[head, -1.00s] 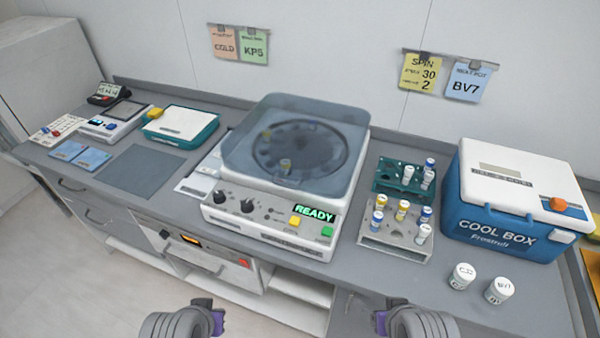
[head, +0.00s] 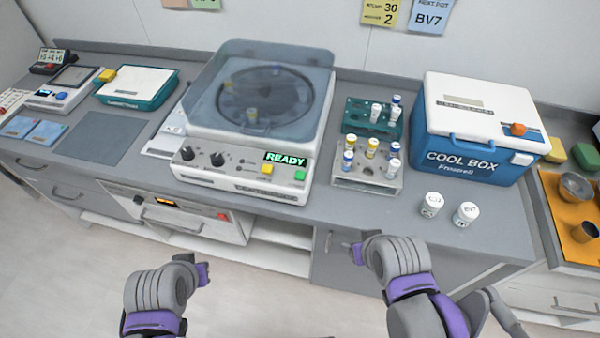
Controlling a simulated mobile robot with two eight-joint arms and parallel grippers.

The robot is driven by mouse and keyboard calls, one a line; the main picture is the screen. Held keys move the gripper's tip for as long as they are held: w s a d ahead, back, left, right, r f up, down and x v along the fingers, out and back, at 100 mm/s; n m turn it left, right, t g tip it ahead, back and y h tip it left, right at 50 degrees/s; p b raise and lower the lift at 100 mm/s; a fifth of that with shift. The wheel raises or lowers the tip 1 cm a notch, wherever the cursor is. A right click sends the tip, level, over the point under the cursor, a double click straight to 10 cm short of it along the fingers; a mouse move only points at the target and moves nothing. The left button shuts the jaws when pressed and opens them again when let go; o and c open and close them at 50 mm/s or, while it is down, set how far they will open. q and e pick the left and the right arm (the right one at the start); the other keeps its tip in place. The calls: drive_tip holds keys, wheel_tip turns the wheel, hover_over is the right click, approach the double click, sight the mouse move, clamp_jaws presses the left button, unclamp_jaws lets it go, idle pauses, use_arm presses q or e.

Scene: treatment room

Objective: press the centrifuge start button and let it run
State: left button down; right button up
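The centrifuge (head: 240,187) stands in the middle of the bench with its translucent lid (head: 318,62) down over a dark rotor (head: 263,95). Small tubes with yellowish caps show faintly through the lid. Its front panel has two black knobs, a yellow button (head: 266,169), a green button (head: 300,175) and a display (head: 285,159) lit green with READY. My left gripper (head: 203,275) is low in front of the bench, below and left of the panel. My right gripper (head: 356,253) is in front of the bench, below and right of the green button. Both seem empty; their finger gaps are unclear.
A tube rack (head: 345,181) with several capped tubes and a green rack (head: 356,105) stand right of the centrifuge. Two white jars (head: 432,205) and a blue cool box (head: 470,150) are further right. A grey mat (head: 90,140) lies left.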

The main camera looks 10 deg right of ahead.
clamp_jaws()
idle(1.5)
